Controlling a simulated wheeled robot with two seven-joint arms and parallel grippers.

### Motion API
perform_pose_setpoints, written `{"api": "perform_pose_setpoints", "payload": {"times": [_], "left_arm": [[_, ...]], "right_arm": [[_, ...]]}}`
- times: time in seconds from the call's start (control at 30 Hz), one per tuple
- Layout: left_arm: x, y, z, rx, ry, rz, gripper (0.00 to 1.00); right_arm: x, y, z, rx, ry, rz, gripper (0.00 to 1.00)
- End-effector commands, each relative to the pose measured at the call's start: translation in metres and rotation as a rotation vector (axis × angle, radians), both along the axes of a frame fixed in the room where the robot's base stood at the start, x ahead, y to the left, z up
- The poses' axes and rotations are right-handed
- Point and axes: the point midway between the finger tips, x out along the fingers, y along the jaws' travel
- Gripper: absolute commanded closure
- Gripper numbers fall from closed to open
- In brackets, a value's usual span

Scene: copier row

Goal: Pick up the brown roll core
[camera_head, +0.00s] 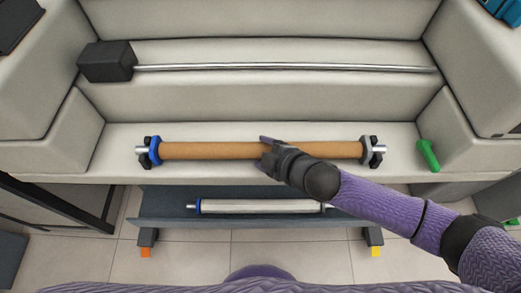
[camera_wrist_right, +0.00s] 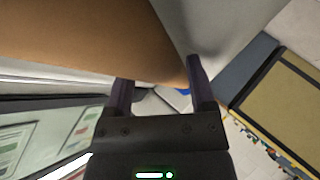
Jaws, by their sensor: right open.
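The brown roll core (camera_head: 215,151) lies level across the pale machine's front ledge, on a metal shaft with a blue collar (camera_head: 154,151) at its left end and a grey collar (camera_head: 367,149) at its right. My right gripper (camera_head: 265,152) is open at the middle of the core, its fingers over it, hiding a short stretch. In the right wrist view the core (camera_wrist_right: 90,35) fills the upper left, close in front of the open fingers (camera_wrist_right: 159,72); I cannot tell whether they touch it. My left gripper is not in view.
Behind the core, a thin metal rod (camera_head: 280,67) runs right from a black block (camera_head: 106,61). A green handle (camera_head: 428,155) stands right of the core. Below, a dark tray (camera_head: 165,205) holds a pale roll (camera_head: 262,206) with a blue collar. Machine walls rise at both sides.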

Motion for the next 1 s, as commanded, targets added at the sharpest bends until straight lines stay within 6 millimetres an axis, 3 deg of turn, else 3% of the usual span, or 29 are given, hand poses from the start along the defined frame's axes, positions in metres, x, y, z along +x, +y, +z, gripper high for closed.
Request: {"api": "perform_pose_setpoints", "payload": {"times": [0.1, 0.13, 0.4, 0.47, 0.87, 1.0], "left_arm": [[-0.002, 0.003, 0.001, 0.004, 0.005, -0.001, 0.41], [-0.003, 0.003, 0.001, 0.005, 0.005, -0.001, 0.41], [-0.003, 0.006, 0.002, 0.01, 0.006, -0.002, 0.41], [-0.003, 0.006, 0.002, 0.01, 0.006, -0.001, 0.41], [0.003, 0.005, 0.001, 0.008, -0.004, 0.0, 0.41], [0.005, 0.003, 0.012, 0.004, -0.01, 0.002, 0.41]], "right_arm": [[0.0, 0.0, 0.001, 0.0, 0.0, 0.0, 0.29], [0.0, 0.0, 0.001, 0.0, 0.0, 0.0, 0.33], [0.0, 0.0, 0.001, 0.0, 0.0, 0.0, 0.91], [0.0, 0.0, 0.001, 0.0, 0.0, 0.0, 1.0], [-0.001, 0.0, 0.001, 0.001, 0.001, -0.001, 1.0], [0.0, 0.0, 0.021, 0.002, -0.004, 0.0, 1.0]]}}
